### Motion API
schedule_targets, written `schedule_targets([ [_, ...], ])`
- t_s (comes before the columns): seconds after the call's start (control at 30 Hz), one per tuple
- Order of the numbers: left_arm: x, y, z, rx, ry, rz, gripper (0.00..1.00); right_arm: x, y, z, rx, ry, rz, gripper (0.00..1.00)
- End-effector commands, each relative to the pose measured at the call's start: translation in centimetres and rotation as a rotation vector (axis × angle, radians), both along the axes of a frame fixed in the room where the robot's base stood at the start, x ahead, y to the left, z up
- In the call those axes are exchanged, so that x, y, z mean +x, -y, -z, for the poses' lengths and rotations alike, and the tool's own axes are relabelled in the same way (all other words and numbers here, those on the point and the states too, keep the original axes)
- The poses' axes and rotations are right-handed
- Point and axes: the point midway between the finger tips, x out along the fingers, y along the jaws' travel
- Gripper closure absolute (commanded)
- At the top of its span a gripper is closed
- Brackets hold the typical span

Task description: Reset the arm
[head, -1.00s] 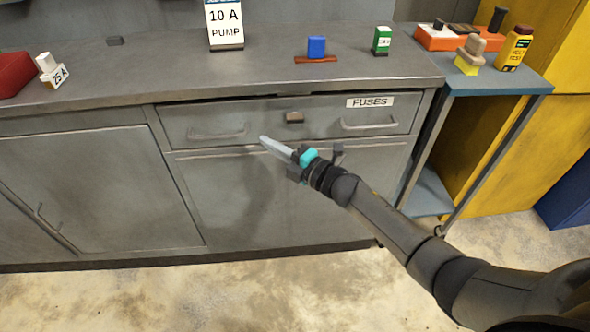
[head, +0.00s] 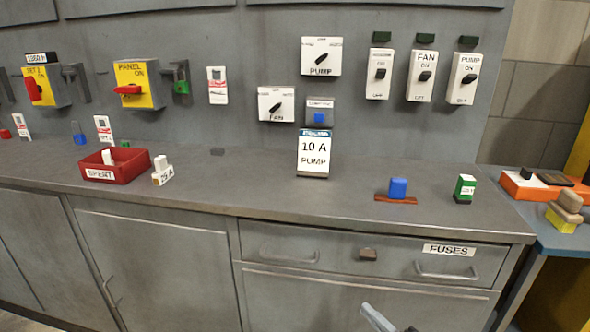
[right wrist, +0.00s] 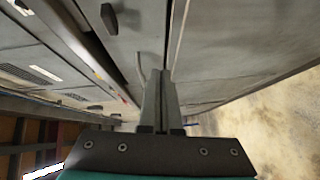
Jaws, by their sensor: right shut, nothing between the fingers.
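My right gripper (head: 378,318) shows at the bottom edge of the head view, in front of the lower cabinet panel and below the FUSES drawer (head: 340,262). Only its grey finger ends show there; the rest of the arm is out of the picture. In the right wrist view the two fingers (right wrist: 159,100) lie together, shut and empty. They point along the cabinet fronts, and I cannot tell how far they are from them. My left gripper is not in view.
The grey counter (head: 265,190) bears a red SPENT bin (head: 115,172), a 10 A PUMP box (head: 313,155), a blue block (head: 398,188) and a green box (head: 465,189). Switches hang on the wall behind. A blue-topped cart (head: 565,240) stands at the right. The counter's middle has free room.

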Motion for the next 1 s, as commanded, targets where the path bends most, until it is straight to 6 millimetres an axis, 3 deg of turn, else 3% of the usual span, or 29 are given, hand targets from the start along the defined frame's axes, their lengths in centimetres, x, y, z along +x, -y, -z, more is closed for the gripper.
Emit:
schedule_targets([
  [0.13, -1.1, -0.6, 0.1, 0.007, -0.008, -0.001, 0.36, -3.4, 3.2, 9.1, 0.186, -0.315, 0.234, 1.00],
  [0.27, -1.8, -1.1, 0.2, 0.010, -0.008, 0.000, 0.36, -9.2, 5.3, 17.2, 0.344, -0.591, 0.466, 1.00],
  [0.4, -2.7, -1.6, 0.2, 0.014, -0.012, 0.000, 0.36, -17.2, 6.3, 24.3, 0.485, -0.855, 0.713, 1.00],
  [0.5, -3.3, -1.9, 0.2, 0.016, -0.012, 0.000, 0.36, -23.6, 6.2, 28.1, 0.564, -1.022, 0.887, 1.00],
  [0.6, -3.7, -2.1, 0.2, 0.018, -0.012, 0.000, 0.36, -29.5, 5.8, 30.7, 0.620, -1.156, 1.039, 1.00],
  [0.73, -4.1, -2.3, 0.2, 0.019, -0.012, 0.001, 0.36, -35.0, 5.0, 32.3, 0.664, -1.270, 1.181, 1.00],
  [0.83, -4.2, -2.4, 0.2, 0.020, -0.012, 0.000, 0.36, -37.3, 4.6, 32.9, 0.681, -1.315, 1.241, 1.00],
  [1.0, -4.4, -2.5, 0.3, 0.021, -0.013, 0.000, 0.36, -38.2, 4.5, 33.1, 0.686, -1.333, 1.265, 1.00],
])
